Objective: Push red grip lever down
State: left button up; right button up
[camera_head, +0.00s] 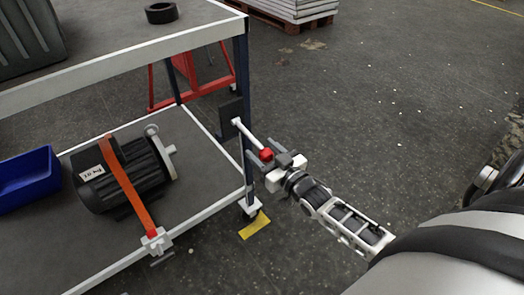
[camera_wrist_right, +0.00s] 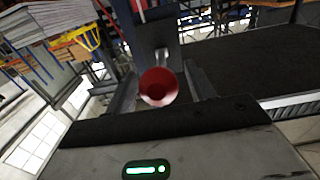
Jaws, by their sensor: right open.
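The red grip (camera_head: 266,154) sits at the lower end of a pale lever (camera_head: 248,134), which slopes down to the right from a dark plate (camera_head: 231,112) on the cart's corner post. My right gripper (camera_head: 267,160) is open, with its fingers around or beside the red grip. In the right wrist view the red grip (camera_wrist_right: 158,87) shows end-on, between the two spread fingers of my right gripper (camera_wrist_right: 162,88), with a gap on each side. I cannot tell whether a finger touches it. My left gripper is not in view.
The cart's lower shelf (camera_head: 205,200) carries a dark motor (camera_head: 125,175) under an orange strap (camera_head: 130,190) and a blue bin (camera_head: 28,178). A black ring (camera_head: 161,13) lies on the upper shelf. A yellow floor mark (camera_head: 254,225) is by the caster. The floor to the right is largely clear.

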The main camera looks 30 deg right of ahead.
jog(key=shift+w, duration=0.45)
jog(key=shift+c, duration=0.3)
